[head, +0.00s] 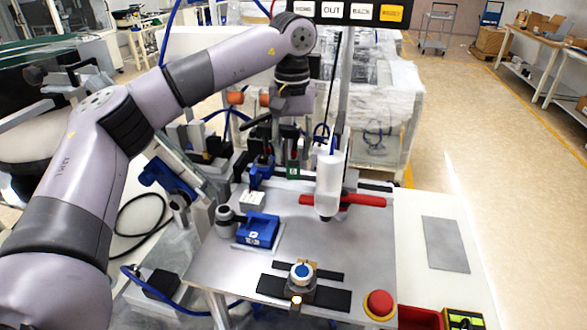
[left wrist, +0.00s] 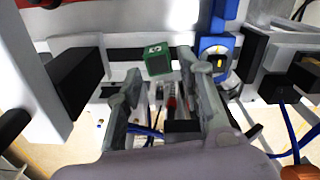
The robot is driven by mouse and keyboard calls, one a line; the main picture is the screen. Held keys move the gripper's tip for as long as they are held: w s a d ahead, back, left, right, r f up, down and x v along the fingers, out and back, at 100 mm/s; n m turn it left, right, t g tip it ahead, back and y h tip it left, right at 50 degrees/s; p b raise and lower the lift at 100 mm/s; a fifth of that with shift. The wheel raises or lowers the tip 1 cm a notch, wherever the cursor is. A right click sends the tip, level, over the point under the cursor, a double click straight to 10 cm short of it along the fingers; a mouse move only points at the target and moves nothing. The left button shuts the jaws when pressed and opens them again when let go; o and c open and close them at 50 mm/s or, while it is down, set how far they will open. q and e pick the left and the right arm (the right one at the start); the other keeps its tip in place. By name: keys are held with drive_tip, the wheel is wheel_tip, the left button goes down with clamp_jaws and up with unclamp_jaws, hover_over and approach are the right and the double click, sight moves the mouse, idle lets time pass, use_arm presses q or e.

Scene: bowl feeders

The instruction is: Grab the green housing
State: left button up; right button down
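The green housing (left wrist: 157,63) is a small green block with a dark face and white marking. In the left wrist view it sits near the top centre, just beyond and between my fingertips. In the head view it is a small green spot (head: 293,172) behind the metal work plate. My left gripper (left wrist: 160,80) is open, with its two fingers spread and nothing between them. In the head view the gripper (head: 290,135) hangs at the end of the arm above the feeder area, its tips hard to make out. My right gripper is not in view.
A blue part (left wrist: 218,55) stands close to the right of the housing. Dark blocks flank both sides in the wrist view. In the head view, a white cylinder (head: 329,180), a red bar (head: 365,200), a blue fixture (head: 258,230) and a red button (head: 380,303) occupy the plate.

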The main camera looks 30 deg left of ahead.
use_arm(q)
wheel_tip(320, 180, down, 4)
drive_tip(key=shift+w+d+f+p, duration=0.1)
drive_tip(key=shift+f+p, duration=0.15)
drive_tip(key=shift+p, duration=0.2)
drive_tip(key=c, duration=0.8)
drive_tip(key=shift+o, duration=0.2)
drive_tip(key=shift+r, duration=0.1)
wheel_tip(320, 180, up, 12)
wheel_tip(320, 180, up, 8)
drive_tip(key=p, duration=0.1)
hover_over(294, 163)
